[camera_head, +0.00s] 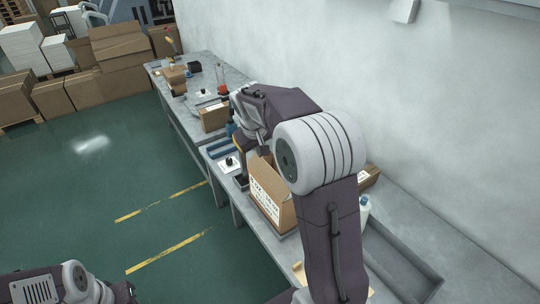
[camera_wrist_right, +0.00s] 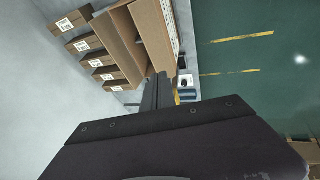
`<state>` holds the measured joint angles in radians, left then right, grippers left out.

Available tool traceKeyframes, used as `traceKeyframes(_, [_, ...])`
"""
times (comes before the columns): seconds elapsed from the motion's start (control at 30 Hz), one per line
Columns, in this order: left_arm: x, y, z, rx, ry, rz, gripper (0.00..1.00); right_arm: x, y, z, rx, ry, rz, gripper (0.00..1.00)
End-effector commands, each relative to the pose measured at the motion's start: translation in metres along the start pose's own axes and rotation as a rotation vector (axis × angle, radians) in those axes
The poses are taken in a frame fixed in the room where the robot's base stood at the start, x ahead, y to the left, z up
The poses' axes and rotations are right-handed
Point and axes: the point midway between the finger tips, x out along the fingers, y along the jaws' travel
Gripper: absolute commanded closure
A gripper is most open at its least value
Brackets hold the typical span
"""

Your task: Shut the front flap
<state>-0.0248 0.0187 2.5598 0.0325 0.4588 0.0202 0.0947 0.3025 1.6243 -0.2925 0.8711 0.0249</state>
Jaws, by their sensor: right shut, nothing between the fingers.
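An open brown carton (camera_head: 268,190) with printed labels stands on the bench, partly hidden behind my right arm. In the right wrist view the carton (camera_wrist_right: 155,35) is at the top, with long brown flaps or walls standing up; I cannot tell which one is the front flap. My right gripper (camera_wrist_right: 158,88) is shut and empty, its fingertips close to the carton's near end; I cannot tell whether they touch it. In the head view its wrist is above the carton's far end. My left gripper is out of view; only part of my left arm shows at bottom left.
Several small labelled boxes (camera_wrist_right: 85,43) stand in a row beside the carton along the wall. Another carton (camera_head: 213,117) stands farther along the bench. A white bottle (camera_head: 364,209) stands right of my right arm. The green floor left of the bench is clear.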

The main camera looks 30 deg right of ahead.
Motion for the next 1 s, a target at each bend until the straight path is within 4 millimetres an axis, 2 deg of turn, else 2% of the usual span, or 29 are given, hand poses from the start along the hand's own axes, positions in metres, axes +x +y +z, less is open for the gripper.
traceKeyframes(0.13, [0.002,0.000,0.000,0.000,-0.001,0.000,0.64,0.008,-0.001,0.002,0.000,-0.004,0.000,1.00])
traceKeyframes(0.23, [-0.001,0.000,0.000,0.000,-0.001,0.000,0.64,0.022,-0.001,0.002,0.000,-0.005,-0.001,1.00])
traceKeyframes(0.63, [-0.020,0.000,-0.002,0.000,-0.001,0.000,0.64,0.106,0.000,0.002,-0.001,-0.006,-0.002,1.00])
traceKeyframes(0.8, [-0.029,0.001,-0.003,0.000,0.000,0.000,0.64,0.125,0.015,0.008,0.001,-0.004,-0.001,1.00])
traceKeyframes(1.0, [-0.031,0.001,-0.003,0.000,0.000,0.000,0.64,0.136,0.019,0.010,-0.001,-0.001,-0.001,1.00])
